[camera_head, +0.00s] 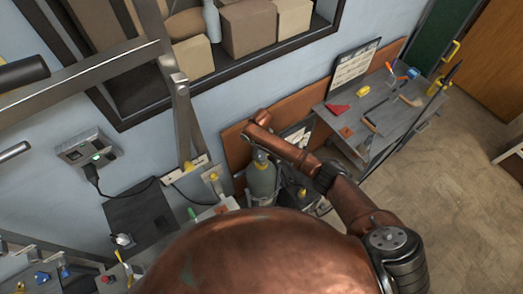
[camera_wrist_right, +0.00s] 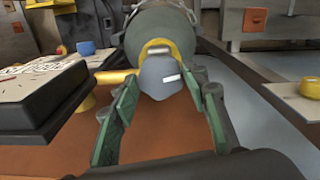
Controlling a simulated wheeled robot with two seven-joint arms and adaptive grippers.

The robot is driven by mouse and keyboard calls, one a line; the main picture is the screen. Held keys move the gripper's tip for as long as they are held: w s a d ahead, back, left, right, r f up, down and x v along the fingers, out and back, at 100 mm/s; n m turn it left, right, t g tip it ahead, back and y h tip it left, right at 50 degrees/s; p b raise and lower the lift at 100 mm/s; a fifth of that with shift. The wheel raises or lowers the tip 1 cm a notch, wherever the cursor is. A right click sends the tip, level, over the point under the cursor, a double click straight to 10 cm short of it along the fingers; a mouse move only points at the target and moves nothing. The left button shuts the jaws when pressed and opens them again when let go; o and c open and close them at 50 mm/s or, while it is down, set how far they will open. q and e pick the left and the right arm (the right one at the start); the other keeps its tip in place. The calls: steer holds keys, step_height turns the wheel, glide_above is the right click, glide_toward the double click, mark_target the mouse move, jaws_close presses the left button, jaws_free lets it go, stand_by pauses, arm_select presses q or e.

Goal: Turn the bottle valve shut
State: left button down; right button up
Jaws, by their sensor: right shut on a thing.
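The grey-green bottle (camera_head: 262,180) stands against the wall behind the copper arm in the head view. In the right wrist view the bottle (camera_wrist_right: 155,32) fills the top middle, with a yellow collar around its neck and a grey faceted valve (camera_wrist_right: 158,76) facing the camera. My right gripper (camera_wrist_right: 163,84) has its two green fingers on either side of the valve, shut on it. In the head view the right gripper (camera_head: 259,152) is at the bottle's top, partly hidden by its own arm. My left gripper is not in view.
A grey workbench (camera_head: 375,143) with tools stands at the right. A shelf recess (camera_head: 120,97) with boxes is in the wall above. A wall box (camera_head: 85,148) with a black cable is at the left. Open floor (camera_head: 460,175) lies at the right.

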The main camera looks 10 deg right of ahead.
steer(key=m+p, duration=0.1)
steer(key=m, duration=0.1)
steer(key=m+p, duration=0.2)
steer(key=shift+a+r+m, duration=0.1)
steer(key=shift+r+m, duration=0.1)
steer(key=shift+m, duration=0.1)
steer(key=m+p, duration=0.1)
steer(key=m, duration=0.1)
steer(key=shift+m, duration=0.3)
steer(key=shift+m+p, duration=0.4)
steer(key=shift+m, duration=0.6)
steer(key=m, duration=0.6)
steer(key=shift+w+f, duration=0.1)
steer(key=shift+w+m, duration=0.1)
steer(key=shift+m, duration=2.3)
steer(key=o, duration=0.9)
steer(key=shift+c, duration=0.2)
steer(key=o, duration=0.3)
